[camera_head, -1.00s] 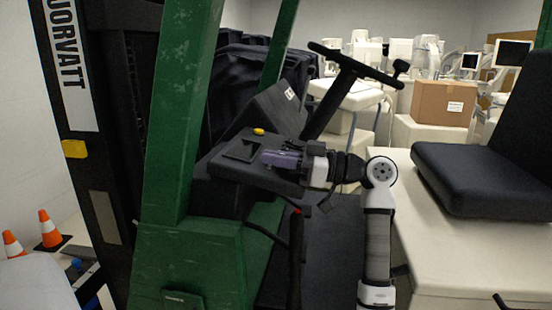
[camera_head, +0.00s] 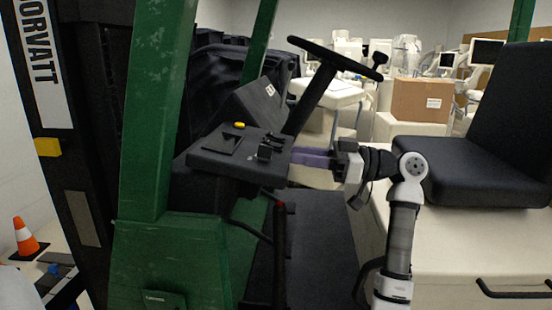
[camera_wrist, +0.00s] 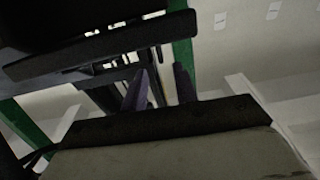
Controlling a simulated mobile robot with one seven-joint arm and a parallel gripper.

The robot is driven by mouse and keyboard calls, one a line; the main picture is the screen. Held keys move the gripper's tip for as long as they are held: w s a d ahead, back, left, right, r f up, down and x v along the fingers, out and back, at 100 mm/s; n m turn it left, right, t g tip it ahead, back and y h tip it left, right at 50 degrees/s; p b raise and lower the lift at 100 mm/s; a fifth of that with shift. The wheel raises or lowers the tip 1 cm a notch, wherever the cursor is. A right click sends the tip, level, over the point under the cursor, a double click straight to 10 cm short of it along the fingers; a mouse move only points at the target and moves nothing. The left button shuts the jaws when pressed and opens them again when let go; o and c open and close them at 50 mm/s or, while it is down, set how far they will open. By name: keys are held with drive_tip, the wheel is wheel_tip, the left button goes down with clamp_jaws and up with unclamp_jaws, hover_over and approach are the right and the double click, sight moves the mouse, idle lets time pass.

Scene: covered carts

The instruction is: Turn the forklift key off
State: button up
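The forklift's black dashboard console (camera_head: 222,167) is left of the middle in the head view. A yellow button (camera_head: 239,125) and small black controls (camera_head: 266,150) sit on its top. I cannot make out which of these is the key. My gripper (camera_head: 294,157) has purple fingers and points left at the console's right edge, just beside the controls; contact cannot be told. In the wrist view my gripper (camera_wrist: 162,80) shows two fingers spread apart with nothing visible between them. A dark panel (camera_wrist: 100,45) lies above and left of them.
A steering wheel (camera_head: 335,58) on a slanted column stands behind my gripper. A green post (camera_head: 155,110) rises left of the console. A black seat (camera_head: 470,165) is at the right. A red-topped lever (camera_head: 279,235) stands below the console. An orange cone (camera_head: 25,237) is at far left.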

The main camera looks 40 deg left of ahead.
drive_tip(key=shift+v, duration=1.95)
